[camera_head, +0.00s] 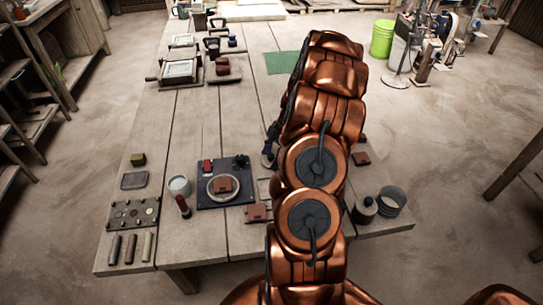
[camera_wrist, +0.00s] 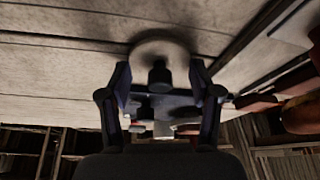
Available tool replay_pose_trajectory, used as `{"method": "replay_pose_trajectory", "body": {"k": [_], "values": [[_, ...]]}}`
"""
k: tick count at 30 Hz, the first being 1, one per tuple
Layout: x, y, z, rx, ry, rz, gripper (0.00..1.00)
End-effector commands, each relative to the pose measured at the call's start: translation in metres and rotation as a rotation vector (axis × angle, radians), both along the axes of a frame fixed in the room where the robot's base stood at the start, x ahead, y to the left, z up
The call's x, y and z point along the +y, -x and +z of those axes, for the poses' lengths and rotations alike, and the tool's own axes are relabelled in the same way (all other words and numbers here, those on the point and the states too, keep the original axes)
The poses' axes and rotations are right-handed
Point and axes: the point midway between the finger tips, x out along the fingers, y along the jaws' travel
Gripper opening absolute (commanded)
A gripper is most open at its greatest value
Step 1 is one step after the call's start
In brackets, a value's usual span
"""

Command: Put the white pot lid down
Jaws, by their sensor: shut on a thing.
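The white pot lid (camera_wrist: 160,45) shows in the wrist view as a pale, shaded round form with a dark knob in front of it. My gripper (camera_wrist: 160,82) has one dark finger on each side of the knob and is shut on the lid; the exact contact is too dark to see. Table boards lie close behind the lid; I cannot tell whether it touches them. In the head view my copper arm hides most of the gripper and lid; only a dark bit shows at the arm's left edge.
The wooden table (camera_head: 240,125) has bare boards left of my arm. A dark square plate (camera_head: 233,195) with a ring and brown block stands near its front. A grey cup (camera_head: 179,186), a dark pot (camera_head: 364,209) and a wire-like coil (camera_head: 391,200) stand nearby. A green mat (camera_head: 283,63) lies farther back.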

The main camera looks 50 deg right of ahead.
Motion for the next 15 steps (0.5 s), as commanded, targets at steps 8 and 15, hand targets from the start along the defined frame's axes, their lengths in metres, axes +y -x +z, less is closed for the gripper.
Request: {"method": "replay_pose_trajectory", "body": {"k": [8, 15], "values": [[0.0000, -0.0001, -0.0015, 0.000, 0.000, 0.000, 0.81], [0.0000, -0.0001, -0.0014, 0.000, 0.000, 0.000, 0.89]]}}
